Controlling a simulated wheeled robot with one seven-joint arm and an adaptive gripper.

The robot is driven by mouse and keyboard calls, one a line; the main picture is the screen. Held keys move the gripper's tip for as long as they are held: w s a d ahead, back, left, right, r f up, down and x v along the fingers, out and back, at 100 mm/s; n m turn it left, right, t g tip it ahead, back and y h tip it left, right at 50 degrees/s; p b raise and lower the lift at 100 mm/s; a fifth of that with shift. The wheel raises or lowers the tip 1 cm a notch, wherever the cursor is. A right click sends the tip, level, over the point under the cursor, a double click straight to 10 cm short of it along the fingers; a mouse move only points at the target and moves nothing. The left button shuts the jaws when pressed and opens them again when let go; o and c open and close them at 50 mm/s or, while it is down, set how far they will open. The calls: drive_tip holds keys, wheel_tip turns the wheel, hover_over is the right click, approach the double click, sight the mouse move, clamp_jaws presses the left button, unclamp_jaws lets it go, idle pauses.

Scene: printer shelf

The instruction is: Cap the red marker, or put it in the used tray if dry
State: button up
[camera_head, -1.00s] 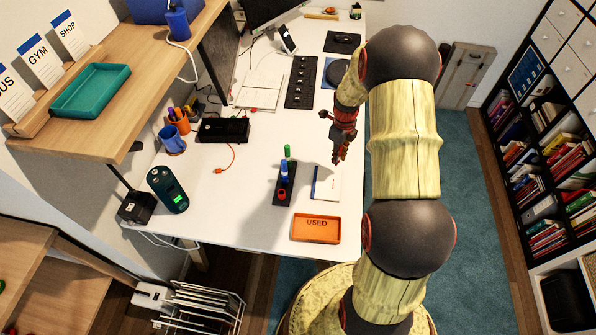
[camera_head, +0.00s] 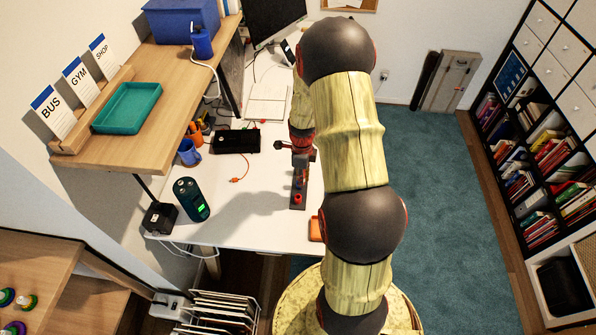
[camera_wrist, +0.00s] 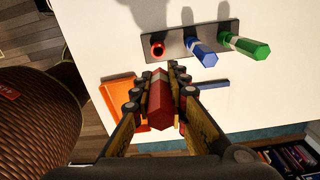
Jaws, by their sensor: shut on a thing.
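My gripper (camera_wrist: 160,84) is shut on the red marker (camera_wrist: 159,103), which lies between the two fingers in the wrist view. The dark marker holder (camera_wrist: 182,45) is just beyond the fingertips. It holds an open red cap (camera_wrist: 157,48) with a dark hollow, a blue marker (camera_wrist: 203,52) and a green marker (camera_wrist: 246,43). The red marker is apart from the cap. In the head view my gripper (camera_head: 301,160) is over the holder (camera_head: 298,204), and the red cap (camera_head: 297,198) shows at its near end. The orange used tray (camera_wrist: 127,101) is partly hidden by my fingers; its edge also shows in the head view (camera_head: 315,229).
A black box (camera_head: 236,140) and a blue cup (camera_head: 188,152) are farther back. A wooden shelf with a teal tray (camera_head: 127,108) overhangs the left side.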

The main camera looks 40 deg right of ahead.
drive_tip(key=shift+w+a+f+n, duration=0.2)
drive_tip(key=shift+w+a+n, duration=0.2)
drive_tip(key=shift+a+n, duration=0.25)
drive_tip(key=shift+d, duration=0.1)
drive_tip(key=shift+f+b, duration=1.6)
drive_tip(key=shift+f, duration=0.95)
drive_tip(key=shift+f+b, duration=1.05)
drive_tip(key=shift+f, duration=0.7)
idle(0.5)
drive_tip(key=o, duration=1)
drive_tip(key=shift+c, duration=0.2)
